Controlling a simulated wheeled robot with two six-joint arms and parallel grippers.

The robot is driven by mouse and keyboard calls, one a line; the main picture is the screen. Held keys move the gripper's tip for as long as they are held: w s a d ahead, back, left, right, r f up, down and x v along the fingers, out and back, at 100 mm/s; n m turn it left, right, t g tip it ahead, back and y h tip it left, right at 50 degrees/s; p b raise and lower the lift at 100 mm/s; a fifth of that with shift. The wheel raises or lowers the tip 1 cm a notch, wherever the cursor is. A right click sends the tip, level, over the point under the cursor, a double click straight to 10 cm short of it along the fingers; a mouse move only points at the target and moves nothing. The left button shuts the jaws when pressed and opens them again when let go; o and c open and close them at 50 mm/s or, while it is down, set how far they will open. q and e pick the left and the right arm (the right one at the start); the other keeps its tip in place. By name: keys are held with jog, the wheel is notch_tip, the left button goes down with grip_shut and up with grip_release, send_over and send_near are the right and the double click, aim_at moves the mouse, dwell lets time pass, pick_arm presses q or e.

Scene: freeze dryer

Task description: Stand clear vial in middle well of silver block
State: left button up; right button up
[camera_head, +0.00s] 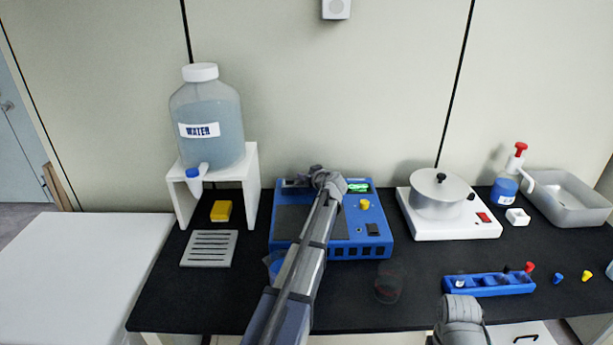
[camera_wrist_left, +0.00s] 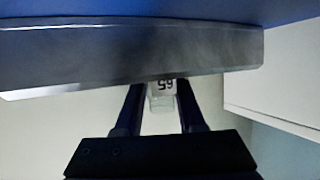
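My left arm reaches over the blue machine (camera_head: 380,222) in the head view. Its wrist (camera_head: 325,180) is at the machine's back edge, and the arm hides the fingers there. In the left wrist view, my left gripper (camera_wrist_left: 162,105) is shut on a small clear vial (camera_wrist_left: 160,102) with dark figures on it. A long silver-grey block face (camera_wrist_left: 120,52) crosses that view just beyond the vial. I cannot tell whether the vial touches it, and the wells are not visible. My right arm shows at the bottom right of the head view, its fingers out of sight.
A blue rack (camera_head: 487,286) with capped vials lies at the front right. A clear cup (camera_head: 388,284) stands right of my left arm. A white hotplate with a pot (camera_head: 440,215) is to the right, and a water jug (camera_head: 208,115) on a white stand (camera_head: 250,190) to the left.

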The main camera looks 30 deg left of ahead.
pick_arm(q)
jog(key=shift+s, duration=0.15)
jog(key=shift+s+r+p, duration=0.1)
jog(key=shift+r+p, duration=0.15)
jog(key=shift+p, duration=0.1)
jog(key=p+v, duration=0.4)
jog(key=v, duration=0.7)
jog(key=shift+d, duration=0.35)
